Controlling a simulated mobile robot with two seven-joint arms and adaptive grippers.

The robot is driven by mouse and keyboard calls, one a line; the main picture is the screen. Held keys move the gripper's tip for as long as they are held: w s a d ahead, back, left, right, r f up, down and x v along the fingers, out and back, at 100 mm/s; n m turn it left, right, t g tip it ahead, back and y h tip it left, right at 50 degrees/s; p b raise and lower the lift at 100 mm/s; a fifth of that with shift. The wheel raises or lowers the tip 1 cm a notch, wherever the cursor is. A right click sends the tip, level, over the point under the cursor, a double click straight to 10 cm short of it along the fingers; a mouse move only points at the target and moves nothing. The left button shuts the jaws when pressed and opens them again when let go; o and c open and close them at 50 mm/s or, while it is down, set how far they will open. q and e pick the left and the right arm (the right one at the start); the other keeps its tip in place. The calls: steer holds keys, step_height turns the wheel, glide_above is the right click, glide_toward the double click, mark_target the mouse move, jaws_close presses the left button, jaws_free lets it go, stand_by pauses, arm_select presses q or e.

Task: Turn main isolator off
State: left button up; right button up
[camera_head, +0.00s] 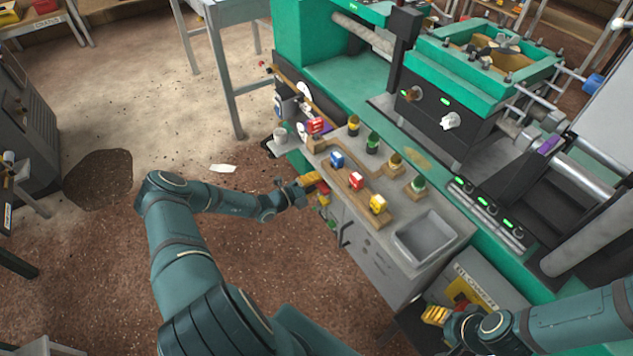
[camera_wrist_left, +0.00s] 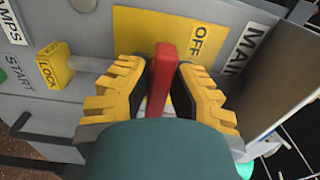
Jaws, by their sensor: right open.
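The main isolator is a red handle (camera_wrist_left: 163,75) on a yellow plate (camera_wrist_left: 135,28) in the left wrist view. The word OFF (camera_wrist_left: 197,40) is on the plate right of the handle, with a partly hidden MAIN label (camera_wrist_left: 243,50) beyond. My left gripper (camera_wrist_left: 165,85) has its yellow fingers on both sides of the handle, tips close against it. In the head view my left gripper (camera_head: 318,190) is at the front-left of the grey cabinet, largely covering the isolator. My right gripper (camera_head: 436,314) is open and empty near the BLOWER box.
A yellow LOCK piece (camera_wrist_left: 54,66) sits left of the plate, beside the START label (camera_wrist_left: 18,76). Several coloured blocks and knobs stand on the cabinet top, near a grey tray (camera_head: 425,240). The BLOWER box (camera_head: 480,290) is at lower right. Open floor lies left of the cabinet.

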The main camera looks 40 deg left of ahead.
arm_select(q)
steer(key=o, duration=0.3)
steer(key=shift+w+d+r, duration=0.1)
steer(key=shift+w+d, duration=0.1)
steer(key=shift+w, duration=0.05)
steer(key=shift+o, duration=0.2)
steer(key=shift+s+a, duration=0.1)
steer(key=shift+s, duration=0.05)
steer(key=shift+s+a, duration=0.25)
steer(key=shift+s, duration=0.2)
steer(key=v, duration=1.1)
steer(key=shift+d, duration=0.1)
